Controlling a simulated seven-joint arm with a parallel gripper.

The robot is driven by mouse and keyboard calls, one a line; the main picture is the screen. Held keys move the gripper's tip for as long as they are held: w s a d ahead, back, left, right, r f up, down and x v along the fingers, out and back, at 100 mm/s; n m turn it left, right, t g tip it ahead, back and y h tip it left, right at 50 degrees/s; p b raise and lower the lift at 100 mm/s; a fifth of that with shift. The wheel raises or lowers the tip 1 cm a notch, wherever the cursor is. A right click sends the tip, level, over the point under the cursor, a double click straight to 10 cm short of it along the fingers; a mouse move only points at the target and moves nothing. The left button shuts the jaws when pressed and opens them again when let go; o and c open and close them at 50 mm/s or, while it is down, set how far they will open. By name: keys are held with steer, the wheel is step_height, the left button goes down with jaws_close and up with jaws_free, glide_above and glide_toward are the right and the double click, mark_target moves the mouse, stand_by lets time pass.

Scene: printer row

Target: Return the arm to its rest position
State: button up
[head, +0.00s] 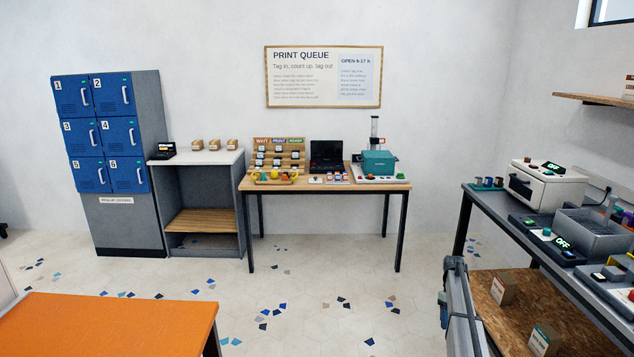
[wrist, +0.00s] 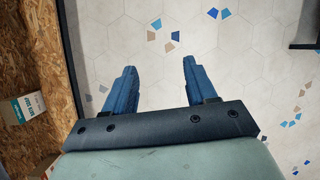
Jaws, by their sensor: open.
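My gripper (wrist: 156,82) shows in the wrist view with its two blue fingers spread apart and nothing between them. It points down over the pale tiled floor (wrist: 245,75), beside the wooden lower shelf of a bench. In the head view a grey part of my arm (head: 460,305) shows at the lower middle right, in front of the dark bench at the right. The fingertips are not visible in the head view.
The dark bench (head: 480,198) on the right carries a white machine (head: 545,188) and a grey bin (head: 592,230). Boxes (head: 503,288) sit on its lower shelf. An orange table (head: 110,325) stands front left. A wooden desk (head: 325,186) and blue lockers (head: 128,172) line the back wall. The middle floor is clear.

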steer(key=s+a+f+g, duration=0.1)
steer(key=s+a+f, duration=0.95)
steer(key=s, duration=0.35)
steer(key=s+a+f, duration=1)
steer(key=s+f, duration=0.1)
steer(key=s, duration=0.2)
steer(key=s+a+f, duration=0.1)
steer(key=s+a, duration=0.2)
steer(key=s, duration=0.9)
steer(key=s+a+m, duration=0.1)
steer(key=s+a, duration=0.3)
steer(key=s, duration=0.8)
steer(key=s+a+f+m+g, duration=0.1)
steer(key=s+a, duration=0.3)
steer(key=s, duration=0.8)
steer(key=shift+a+f, duration=0.25)
steer(key=shift+f, duration=0.1)
steer(key=shift+c, duration=0.3)
